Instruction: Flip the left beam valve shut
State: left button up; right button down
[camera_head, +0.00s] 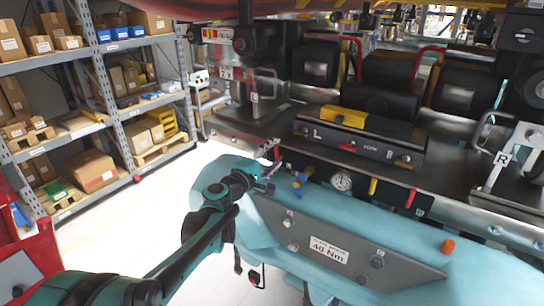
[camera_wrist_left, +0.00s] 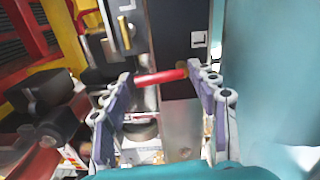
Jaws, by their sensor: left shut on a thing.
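The left beam valve shows in the left wrist view as a red lever (camera_wrist_left: 160,76), with a brass-coloured end at its right. My left gripper (camera_wrist_left: 165,92) has one finger at each end of the lever and is shut on it, the lever lying across between the fingertips. In the head view my left gripper (camera_head: 266,186) is at the left end of the light blue beam cover (camera_head: 300,208). A bit of red (camera_head: 277,153) shows just above it; the valve itself is mostly hidden there. My right gripper is not in view.
A blue-handled valve (camera_head: 297,186), a gauge (camera_head: 341,181), a yellow handle (camera_head: 373,186) and a red handle (camera_head: 410,197) line the beam close to the right. A black case with a yellow block (camera_head: 345,117) lies above. Shelves (camera_head: 90,45) stand left.

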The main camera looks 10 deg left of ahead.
pick_arm(q)
jog(key=shift+d+m, duration=0.1)
jog(key=shift+m, duration=0.4)
jog(key=o, duration=1.1)
jog(key=shift+s, duration=0.1)
jog(key=shift+o, duration=0.2)
jog(key=v, duration=1.2)
